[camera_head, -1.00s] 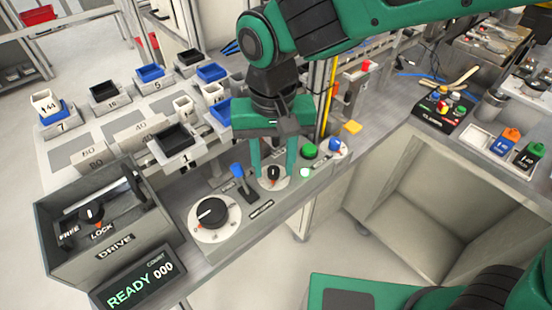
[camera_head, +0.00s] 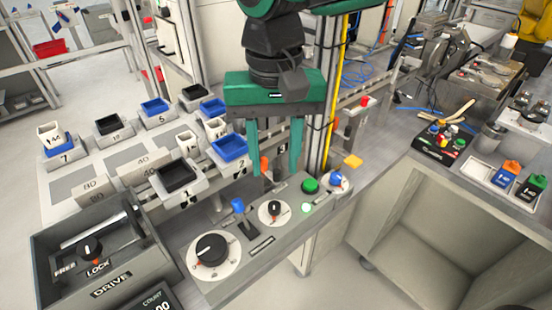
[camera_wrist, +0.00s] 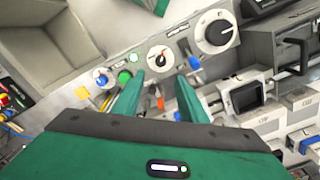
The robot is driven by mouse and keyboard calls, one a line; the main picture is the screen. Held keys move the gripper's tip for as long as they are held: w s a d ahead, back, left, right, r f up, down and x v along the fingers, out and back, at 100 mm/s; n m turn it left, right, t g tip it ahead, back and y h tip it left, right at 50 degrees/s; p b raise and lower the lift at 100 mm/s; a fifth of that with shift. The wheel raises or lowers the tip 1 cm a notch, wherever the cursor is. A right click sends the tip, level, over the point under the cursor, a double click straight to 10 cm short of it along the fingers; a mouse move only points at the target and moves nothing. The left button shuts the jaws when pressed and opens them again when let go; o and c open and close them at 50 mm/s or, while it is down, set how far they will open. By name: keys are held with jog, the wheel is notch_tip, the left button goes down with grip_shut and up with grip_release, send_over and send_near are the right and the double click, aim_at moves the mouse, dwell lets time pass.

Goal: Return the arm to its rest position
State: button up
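My gripper (camera_head: 274,150) is green with two fingers pointing down, spread apart with nothing between them. It hangs above the control panel (camera_head: 262,247), clear of it. In the wrist view the open fingers (camera_wrist: 158,98) point toward the small dial. The small black dial (camera_head: 274,208) on its round white plate is below the fingers and free of them. It also shows in the wrist view (camera_wrist: 161,59). The upper part of my arm runs out of the top of the head view.
On the panel are a large black dial (camera_head: 211,249), a blue lever (camera_head: 238,206) and a green button (camera_head: 310,186). A grey DRIVE box (camera_head: 111,291) stands at left. Numbered trays (camera_head: 178,178) stand behind. A yellow pole (camera_head: 339,90) rises close to my gripper's right.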

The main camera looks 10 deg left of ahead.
jog(key=w+d+f+m, duration=0.1)
jog(key=w+d+m, duration=0.1)
jog(key=d, duration=0.8)
jog(key=w+d+f+m, duration=0.1)
jog(key=w+d, duration=0.1)
jog(key=d, duration=0.8)
jog(key=w+d+f+m, duration=0.2)
jog(key=w+d, duration=0.1)
jog(key=d, duration=0.7)
jog(key=s+d+f+m, duration=0.2)
jog(key=s+d, duration=0.5)
jog(key=d, duration=0.1)
jog(key=s+d+f+m, duration=0.2)
jog(key=s+d+f, duration=0.1)
jog(key=s+d, duration=0.4)
jog(key=d, duration=0.2)
jog(key=shift+s+d+f, duration=0.2)
jog(key=shift+d+f, duration=0.1)
jog(key=shift+f, duration=0.05)
